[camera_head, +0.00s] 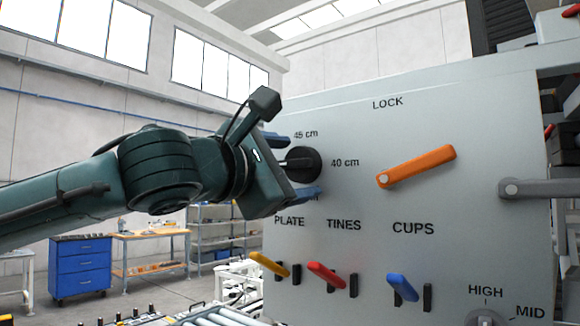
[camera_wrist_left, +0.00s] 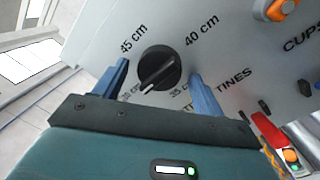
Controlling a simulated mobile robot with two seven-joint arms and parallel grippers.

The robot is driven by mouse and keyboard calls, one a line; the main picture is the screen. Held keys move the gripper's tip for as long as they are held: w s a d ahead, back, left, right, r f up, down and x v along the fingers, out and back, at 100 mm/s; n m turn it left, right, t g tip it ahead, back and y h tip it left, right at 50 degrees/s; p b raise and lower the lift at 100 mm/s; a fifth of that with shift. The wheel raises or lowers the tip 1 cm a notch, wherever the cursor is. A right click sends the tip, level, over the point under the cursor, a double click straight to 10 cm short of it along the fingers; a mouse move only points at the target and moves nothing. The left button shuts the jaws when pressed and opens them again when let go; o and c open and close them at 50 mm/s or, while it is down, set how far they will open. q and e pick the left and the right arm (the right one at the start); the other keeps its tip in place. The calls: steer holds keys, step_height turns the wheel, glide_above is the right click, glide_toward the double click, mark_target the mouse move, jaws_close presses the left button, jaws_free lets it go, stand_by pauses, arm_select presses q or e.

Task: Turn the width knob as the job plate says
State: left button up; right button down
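The width knob (camera_head: 305,164) is a round black dial on the grey panel, with 45 cm and 40 cm printed around it. In the left wrist view the knob (camera_wrist_left: 163,66) has a ridge with a white mark at its lower-left end, toward a small label that is partly hidden. A 35 cm label is partly covered by a finger. My left gripper (camera_head: 291,167) is open, its blue fingers on either side of the knob; the wrist view shows gaps between fingers and knob. The job plate cannot be made out. My right gripper is out of view.
An orange LOCK lever (camera_head: 417,167) is right of the knob. Yellow (camera_head: 268,264), red (camera_head: 326,275) and blue (camera_head: 402,287) switches sit below it, under PLATE, TINES and CUPS. A grey lever (camera_head: 540,188) and a HIGH/MID dial (camera_head: 486,318) are at the right.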

arm_select(q)
steer(key=b+v, duration=0.2)
steer(key=v, duration=1.1)
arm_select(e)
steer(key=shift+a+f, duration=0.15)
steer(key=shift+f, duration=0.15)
arm_select(q)
steer(key=shift+s, duration=0.1)
